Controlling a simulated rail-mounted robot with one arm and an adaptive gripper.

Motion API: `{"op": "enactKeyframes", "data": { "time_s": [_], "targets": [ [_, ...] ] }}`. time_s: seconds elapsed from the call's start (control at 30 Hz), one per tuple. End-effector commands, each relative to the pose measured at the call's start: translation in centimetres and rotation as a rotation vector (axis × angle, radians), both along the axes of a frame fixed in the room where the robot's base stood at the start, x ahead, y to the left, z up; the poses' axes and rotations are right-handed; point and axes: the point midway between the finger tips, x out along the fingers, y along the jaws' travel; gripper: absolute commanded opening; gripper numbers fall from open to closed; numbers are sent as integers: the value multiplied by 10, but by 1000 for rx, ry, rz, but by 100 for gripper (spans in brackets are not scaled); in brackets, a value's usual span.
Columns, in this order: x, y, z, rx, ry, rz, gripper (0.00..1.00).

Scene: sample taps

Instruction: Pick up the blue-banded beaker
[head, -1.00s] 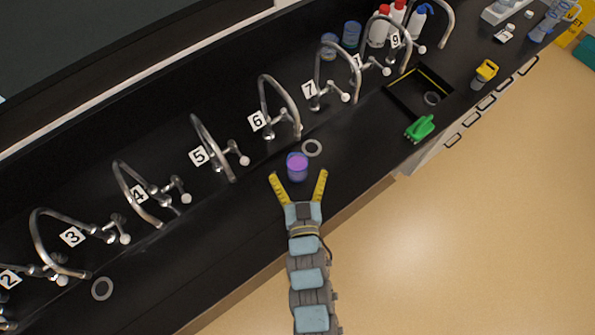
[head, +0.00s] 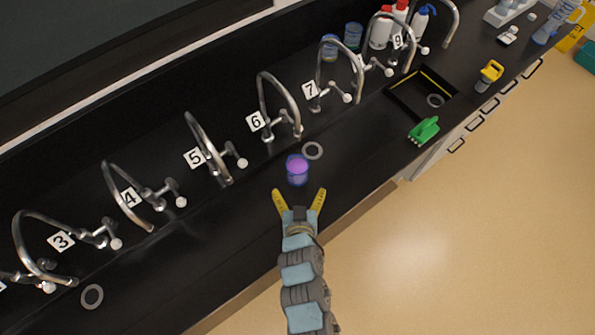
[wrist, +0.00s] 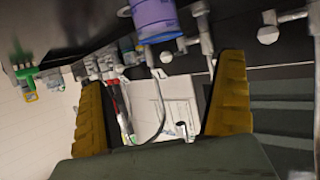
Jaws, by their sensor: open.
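A small beaker (head: 297,171) with a blue-violet wall and a bright purple top stands upright on the black bench, in front of tap 6. It also shows at the top of the wrist view (wrist: 155,18), partly cut off, with a blue edge. My gripper (head: 299,192) is open and empty, its yellow fingers spread on the near side of this beaker. A gap shows between the fingertips and the beaker in the head view. In the wrist view the fingers (wrist: 162,85) stand wide apart. Two more blue beakers (head: 330,47) (head: 353,36) stand farther back, near tap 7.
Curved metal taps with number cards line the bench. A grey ring (head: 312,151) lies just behind the beaker, another ring (head: 92,296) at lower left. A green-handled item (head: 424,130) and a black sink (head: 402,97) are to the right. Bottles (head: 381,30) stand at the back.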

Motion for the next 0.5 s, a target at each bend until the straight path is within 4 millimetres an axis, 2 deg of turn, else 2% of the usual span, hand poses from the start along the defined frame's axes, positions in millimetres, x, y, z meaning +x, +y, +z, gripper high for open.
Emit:
{"op": "enactKeyframes", "data": {
  "time_s": [0.1,0.5],
  "targets": [
    [16,1,-4,0,-3,2,100],
    [58,2,-23,1,-1,1,100]
  ]
}}
